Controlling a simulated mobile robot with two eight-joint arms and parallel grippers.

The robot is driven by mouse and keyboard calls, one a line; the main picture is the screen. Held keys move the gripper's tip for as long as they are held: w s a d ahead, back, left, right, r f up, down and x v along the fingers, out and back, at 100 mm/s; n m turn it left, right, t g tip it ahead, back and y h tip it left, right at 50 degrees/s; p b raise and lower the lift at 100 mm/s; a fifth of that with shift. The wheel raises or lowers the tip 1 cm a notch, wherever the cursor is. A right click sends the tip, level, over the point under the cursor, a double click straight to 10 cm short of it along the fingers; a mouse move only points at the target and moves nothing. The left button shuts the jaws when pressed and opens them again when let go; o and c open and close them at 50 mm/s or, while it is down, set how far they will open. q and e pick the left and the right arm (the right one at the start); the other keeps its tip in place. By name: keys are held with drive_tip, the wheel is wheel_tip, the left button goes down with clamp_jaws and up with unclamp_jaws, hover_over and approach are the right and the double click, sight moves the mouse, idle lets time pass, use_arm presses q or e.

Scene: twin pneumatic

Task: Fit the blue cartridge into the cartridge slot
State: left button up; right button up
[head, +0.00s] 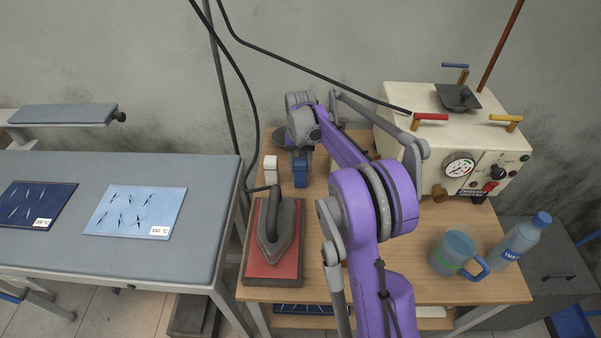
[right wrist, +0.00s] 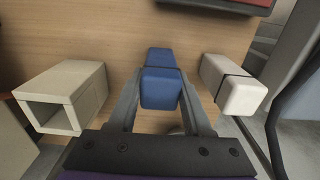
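The blue cartridge (head: 301,170) is at the back of the wooden table in the head view, below my right gripper. In the right wrist view the blue cartridge (right wrist: 160,88) lies between the fingers of my right gripper (right wrist: 162,84), which sit close against both its sides with no clear gap. Whether it touches the table cannot be told. A hollow cream box (right wrist: 65,97) with a square open end, seemingly the cartridge slot, is to its left in the wrist view. My arm largely hides that spot in the head view. My left gripper is not in view.
A white cartridge-like block (head: 270,168) stands close beside the blue cartridge. An iron (head: 279,235) rests on a red pad in front. A cream machine (head: 453,140) stands at the back right. A mug (head: 456,252) and a bottle (head: 522,240) are at the right.

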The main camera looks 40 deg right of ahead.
clamp_jaws()
wheel_tip(320, 180, up, 9)
drive_tip(key=shift+d, duration=0.15)
drive_tip(key=s+d+r, duration=0.2)
drive_tip(key=d+r, duration=0.1)
drive_tip(key=d, duration=0.3)
drive_tip(key=s+d+r, duration=0.2)
drive_tip(key=d+r, duration=0.1)
drive_tip(key=d, duration=0.3)
drive_tip(key=f, duration=0.6)
drive_tip(key=d+f, duration=0.1)
drive_tip(key=f, duration=0.2)
drive_tip(key=shift+s+f, duration=0.35)
drive_tip(key=shift+s, duration=0.05)
